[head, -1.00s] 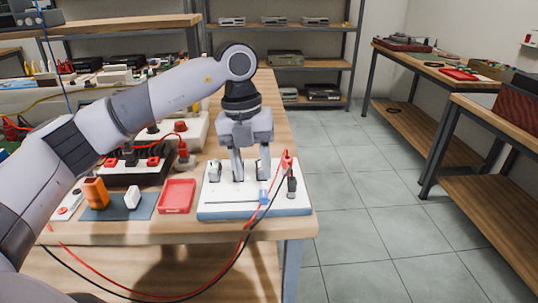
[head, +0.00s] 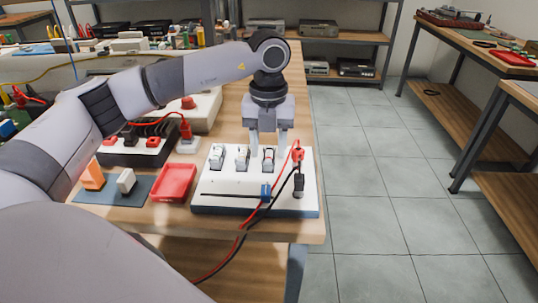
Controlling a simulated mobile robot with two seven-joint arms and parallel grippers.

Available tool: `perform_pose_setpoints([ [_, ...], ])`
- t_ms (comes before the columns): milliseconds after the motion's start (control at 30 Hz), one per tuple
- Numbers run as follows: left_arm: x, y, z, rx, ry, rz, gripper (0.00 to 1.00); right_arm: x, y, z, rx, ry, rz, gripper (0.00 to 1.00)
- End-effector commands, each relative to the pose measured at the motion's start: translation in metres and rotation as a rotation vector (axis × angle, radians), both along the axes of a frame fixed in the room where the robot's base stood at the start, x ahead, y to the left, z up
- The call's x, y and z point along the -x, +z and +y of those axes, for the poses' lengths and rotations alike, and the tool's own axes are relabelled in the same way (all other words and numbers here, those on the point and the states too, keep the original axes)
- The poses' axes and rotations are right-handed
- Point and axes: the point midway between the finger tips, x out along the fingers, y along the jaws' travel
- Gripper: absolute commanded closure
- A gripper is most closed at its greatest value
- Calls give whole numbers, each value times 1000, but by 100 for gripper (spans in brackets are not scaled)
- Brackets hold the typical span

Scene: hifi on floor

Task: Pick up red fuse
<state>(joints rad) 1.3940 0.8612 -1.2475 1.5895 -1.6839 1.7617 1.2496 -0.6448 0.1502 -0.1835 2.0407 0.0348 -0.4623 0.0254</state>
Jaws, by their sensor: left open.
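A white board (head: 228,187) on the bench carries a row of three small clip holders: a left one (head: 217,156), a middle one (head: 241,158) and a right one (head: 268,159). The right holder seems to bear a small part with a reddish mark, possibly the red fuse; it is too small to be sure. My left gripper (head: 269,148) points down just behind and above the right holder, its fingers apart and nothing visible between them. I cannot tell whether they touch the holder. My right gripper is not in view.
An orange block (head: 93,175) and a white block (head: 126,181) stand on a blue mat (head: 108,194).

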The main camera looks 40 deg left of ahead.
Motion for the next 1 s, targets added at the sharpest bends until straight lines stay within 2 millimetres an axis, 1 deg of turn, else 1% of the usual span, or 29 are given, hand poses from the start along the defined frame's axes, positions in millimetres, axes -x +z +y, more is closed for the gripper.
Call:
perform_pose_setpoints([
  [67,0,-4,0,0,0,-1,54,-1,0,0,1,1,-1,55],
  [267,0,-4,0,0,0,-1,54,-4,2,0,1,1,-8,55],
  [367,0,-4,0,0,0,-1,83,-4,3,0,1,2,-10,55],
  [400,0,-4,0,0,0,-1,96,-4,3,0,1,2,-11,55],
  [433,0,-4,0,0,0,-1,100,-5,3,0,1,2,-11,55],
  [767,0,-3,0,1,0,-2,100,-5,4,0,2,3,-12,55],
  [867,-1,2,0,2,0,-3,100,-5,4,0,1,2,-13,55],
  [967,-1,11,0,1,0,-3,100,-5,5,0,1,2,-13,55],
  [1000,-1,17,0,2,0,-5,100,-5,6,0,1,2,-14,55],
])
